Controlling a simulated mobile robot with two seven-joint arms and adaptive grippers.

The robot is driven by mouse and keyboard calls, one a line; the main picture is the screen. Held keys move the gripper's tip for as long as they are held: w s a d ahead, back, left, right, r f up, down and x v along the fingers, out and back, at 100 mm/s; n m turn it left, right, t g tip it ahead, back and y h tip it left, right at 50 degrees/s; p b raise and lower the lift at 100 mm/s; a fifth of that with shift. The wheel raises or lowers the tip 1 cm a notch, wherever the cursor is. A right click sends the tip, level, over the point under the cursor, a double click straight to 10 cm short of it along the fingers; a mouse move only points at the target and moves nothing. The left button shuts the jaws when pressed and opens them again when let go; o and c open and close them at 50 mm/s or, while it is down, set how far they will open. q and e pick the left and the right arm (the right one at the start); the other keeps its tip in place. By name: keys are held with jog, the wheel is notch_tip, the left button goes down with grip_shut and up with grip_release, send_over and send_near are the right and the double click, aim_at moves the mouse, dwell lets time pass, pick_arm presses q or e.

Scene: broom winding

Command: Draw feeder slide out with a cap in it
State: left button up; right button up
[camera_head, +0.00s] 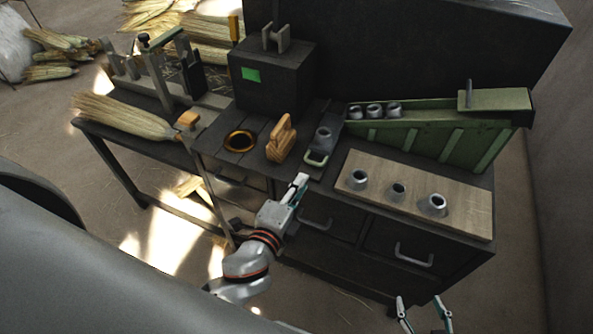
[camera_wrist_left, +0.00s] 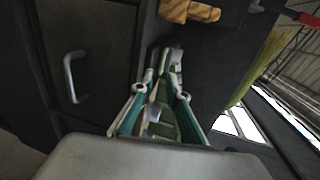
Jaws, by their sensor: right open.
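The dark feeder slide (camera_head: 330,128) lies in the bench top left of the green feeder, with a grey metal cap (camera_head: 323,138) in it. Its pale green handle (camera_head: 316,158) is at the bench's front edge. My left gripper (camera_head: 301,180) is just in front of and below that handle, apart from it in the head view. The left wrist view shows its teal fingers (camera_wrist_left: 165,92) spread, with green and silvery shapes beyond, too small to tell apart. My right gripper (camera_head: 424,303) is open and empty at the bottom edge, away from the bench.
The green feeder (camera_head: 440,137) holds several caps in its chute. A wooden board (camera_head: 415,200) with 3 metal pieces lies in front of it. A wooden tool (camera_head: 281,140) and an orange-rimmed ring (camera_head: 239,141) are left of the slide. Drawer handles (camera_head: 412,254) project from the bench front.

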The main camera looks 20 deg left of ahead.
aim_at(313, 164)
pick_arm(q)
jog(key=x, duration=0.7)
jog(key=shift+w, duration=0.4)
grip_shut()
jog(key=shift+s, duration=0.1)
